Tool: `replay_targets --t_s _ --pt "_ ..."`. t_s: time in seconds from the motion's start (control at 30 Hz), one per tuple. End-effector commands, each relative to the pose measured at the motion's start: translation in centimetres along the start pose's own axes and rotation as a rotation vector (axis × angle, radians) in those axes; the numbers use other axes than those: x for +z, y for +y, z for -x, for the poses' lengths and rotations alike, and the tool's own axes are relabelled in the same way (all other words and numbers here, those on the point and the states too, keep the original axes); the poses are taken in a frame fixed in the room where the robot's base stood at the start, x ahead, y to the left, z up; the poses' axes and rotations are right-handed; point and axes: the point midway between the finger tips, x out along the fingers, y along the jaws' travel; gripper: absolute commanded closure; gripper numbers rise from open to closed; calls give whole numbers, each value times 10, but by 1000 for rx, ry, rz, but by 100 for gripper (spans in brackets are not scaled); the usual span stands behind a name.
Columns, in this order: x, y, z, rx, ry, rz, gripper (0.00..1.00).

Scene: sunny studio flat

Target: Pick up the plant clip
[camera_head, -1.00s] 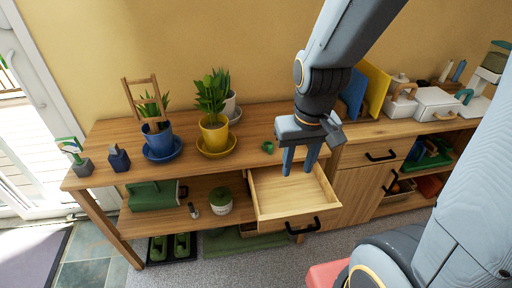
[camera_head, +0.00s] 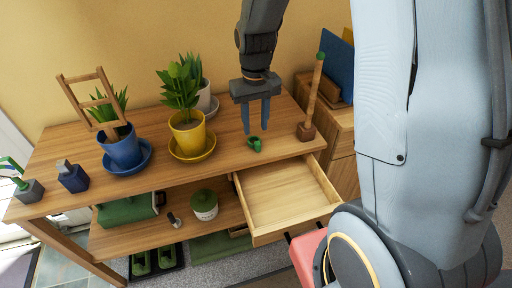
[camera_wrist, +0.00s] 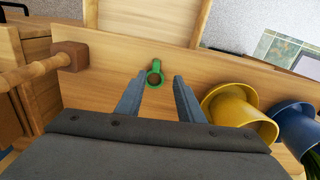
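The plant clip (camera_head: 255,144) is a small green ring with a short tab, lying on the wooden bench top near its front edge, right of the yellow pot. It also shows in the wrist view (camera_wrist: 154,75), ahead of the fingertips and roughly centred between them. My gripper (camera_head: 257,131) is open and empty, pointing down just above and behind the clip.
A yellow pot (camera_head: 188,138) with a plant stands left of the clip, and a blue pot (camera_head: 123,149) further left. A wooden post on a block (camera_head: 306,131) stands to the right. An open, empty drawer (camera_head: 286,196) juts out below the front edge.

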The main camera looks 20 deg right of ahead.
Motion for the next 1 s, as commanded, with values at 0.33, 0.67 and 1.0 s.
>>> replay_targets --t_s 0.33,0.67,1.0 --pt "-4 3 -31 0 -6 -1 66" --pt "0 10 -68 0 -7 -3 66" --pt "-1 10 -82 0 -4 -3 66"
